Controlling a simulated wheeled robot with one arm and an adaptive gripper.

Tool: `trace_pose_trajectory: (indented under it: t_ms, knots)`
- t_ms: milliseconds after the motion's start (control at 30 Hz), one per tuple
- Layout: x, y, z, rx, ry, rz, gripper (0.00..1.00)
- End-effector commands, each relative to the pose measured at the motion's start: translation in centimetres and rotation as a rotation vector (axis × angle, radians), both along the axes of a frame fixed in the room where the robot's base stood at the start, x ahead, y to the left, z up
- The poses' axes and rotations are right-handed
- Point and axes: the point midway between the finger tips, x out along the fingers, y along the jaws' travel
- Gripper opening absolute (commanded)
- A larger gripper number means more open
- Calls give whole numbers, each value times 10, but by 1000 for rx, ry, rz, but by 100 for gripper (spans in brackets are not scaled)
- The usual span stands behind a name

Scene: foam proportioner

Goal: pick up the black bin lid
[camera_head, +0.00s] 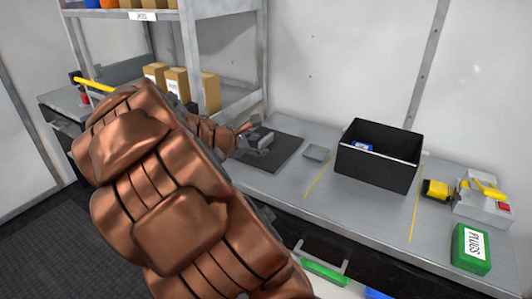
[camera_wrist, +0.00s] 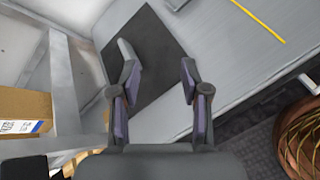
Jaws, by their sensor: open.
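The black bin lid (camera_head: 287,153) lies flat on the grey bench, left of the open black bin (camera_head: 375,164). In the wrist view the lid (camera_wrist: 160,42) fills the area beyond and between my fingers. My gripper (camera_wrist: 160,76) is open, with its two fingers apart and nothing held between them. A small grey bar (camera_wrist: 126,48) shows by the left fingertip over the lid; I cannot tell whether they touch. In the head view my gripper (camera_head: 256,140) is over the lid's left part, and my arm hides some of the bench.
A blue item (camera_head: 362,147) is inside the bin. Yellow lines flank the bin. A shelf post (camera_head: 205,60) and cardboard boxes (camera_head: 176,82) stand close to my arm. A green box (camera_head: 470,248) is at right.

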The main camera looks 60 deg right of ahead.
Motion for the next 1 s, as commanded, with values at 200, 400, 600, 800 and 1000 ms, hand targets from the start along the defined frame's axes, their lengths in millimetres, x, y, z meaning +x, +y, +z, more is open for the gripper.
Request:
trace_pose_trajectory:
  t_ms: [200,400,600,800,1000]
  knots:
    - [45,-64,-38,-81,318,241,46]
    - [70,-89,-65,-100,493,384,46]
    - [76,-100,-75,-103,544,424,46]
    - [75,-116,-82,-100,544,422,46]
    - [76,-131,-87,-102,541,420,46]
